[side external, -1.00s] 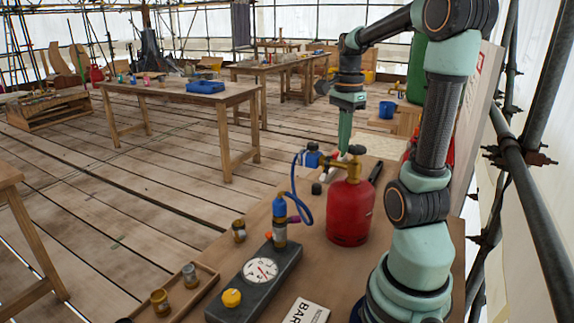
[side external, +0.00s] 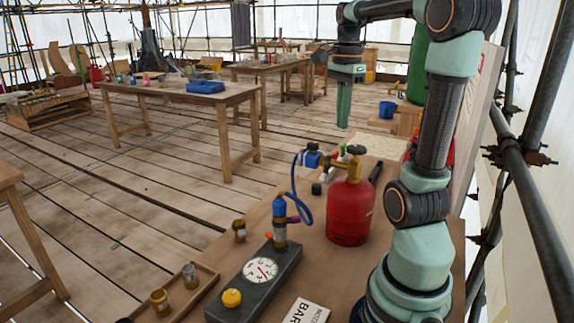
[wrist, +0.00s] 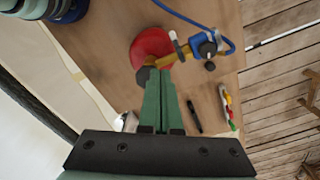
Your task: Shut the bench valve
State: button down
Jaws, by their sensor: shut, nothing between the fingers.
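A red gas bottle (side external: 350,212) stands upright on the bench with a brass valve (side external: 352,170) on top. A dark round knob (side external: 356,150) tops the brass fitting. A blue regulator (side external: 312,158) joins its left side, and a blue hose runs from it. In the wrist view the brass valve (wrist: 183,52) and the blue regulator with a black knob (wrist: 208,47) lie right of my fingertips. My gripper (side external: 344,124) is shut and empty, pointing down above and beyond the bottle, clear of it. In the wrist view the closed fingers (wrist: 155,76) partly overlap the bottle fitting.
A grey gauge box (side external: 243,285) with a white dial, a yellow knob and a blue torch stands at the front. A wooden tray (side external: 200,284) and brass jars (side external: 239,231) lie left. A black marker (wrist: 194,117) lies on the bench. Scaffold poles (side external: 528,190) stand at right.

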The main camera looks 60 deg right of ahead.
aim_at(356, 150)
dwell(0.3)
notch_tip(356, 150, down, 6)
jog(key=s+m, duration=0.1)
jog(key=m, duration=0.5)
jog(key=shift+a, duration=0.35)
jog(key=shift+s+d, duration=0.2)
jog(key=shift+s, duration=0.05)
dwell(0.9)
jog(key=shift+w+d, duration=0.5)
jog(key=shift+w+d, duration=0.15)
jog(key=shift+d, duration=0.55)
dwell(0.4)
jog(key=shift+w, duration=0.2)
